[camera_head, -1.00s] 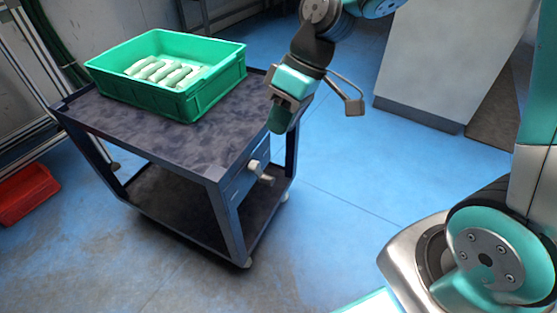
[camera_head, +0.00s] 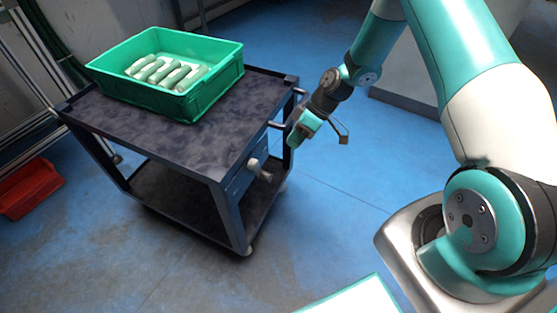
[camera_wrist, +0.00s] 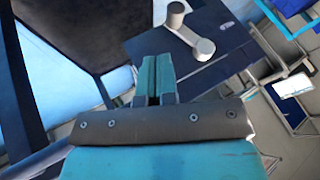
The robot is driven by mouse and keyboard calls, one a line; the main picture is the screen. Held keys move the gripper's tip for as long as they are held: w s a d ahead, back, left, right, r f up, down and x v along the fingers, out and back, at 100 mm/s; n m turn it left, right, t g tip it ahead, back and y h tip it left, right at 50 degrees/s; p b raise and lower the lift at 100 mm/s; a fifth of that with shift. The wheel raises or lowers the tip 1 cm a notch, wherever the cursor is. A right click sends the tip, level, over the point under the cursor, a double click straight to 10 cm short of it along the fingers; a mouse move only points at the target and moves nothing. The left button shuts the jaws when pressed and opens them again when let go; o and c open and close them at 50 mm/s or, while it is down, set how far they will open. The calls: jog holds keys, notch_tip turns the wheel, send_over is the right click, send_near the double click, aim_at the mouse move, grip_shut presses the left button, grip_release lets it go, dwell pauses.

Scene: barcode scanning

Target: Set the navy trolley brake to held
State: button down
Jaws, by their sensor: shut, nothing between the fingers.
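The navy trolley (camera_head: 240,115) stands at left centre in the head view, with a dark top and a lower shelf. A pale brake lever with a round knob (camera_head: 254,164) is on its near right end panel. In the wrist view the lever (camera_wrist: 200,46) and its knob (camera_wrist: 176,12) show on the dark blue panel, beyond the fingers. My gripper (camera_head: 293,141) is by the trolley's right corner post, right of and a little above the lever. In the wrist view my gripper (camera_wrist: 155,80) is shut and empty, apart from the lever.
A green crate (camera_head: 215,85) holding several pale green rolls stands on the trolley top. A red bin (camera_head: 28,188) lies on the floor at left. A pale cabinet (camera_head: 400,75) stands behind my arm.

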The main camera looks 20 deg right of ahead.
aim_at(270, 181)
jog(key=b+x, duration=0.1)
jog(key=x, duration=0.9)
jog(key=shift+s+a+f+g+y+b, duration=0.15)
jog(key=shift+f+g+y+b, duration=0.2)
jog(key=shift+b, duration=0.25)
jog(key=s+a+f+g+y+b, duration=0.1)
jog(key=y+b, duration=0.1)
jog(key=s+a+f+m+g+y+b, duration=0.1)
jog(key=y+b, duration=0.1)
jog(key=shift+g, duration=0.35)
jog(key=shift+s+a+r, duration=0.15)
jog(key=shift+a+r, duration=0.05)
jog(key=shift+a, duration=0.05)
jog(key=shift+s+a+p, duration=0.45)
jog(key=shift+s+a, duration=0.55)
jog(key=shift+a, duration=0.1)
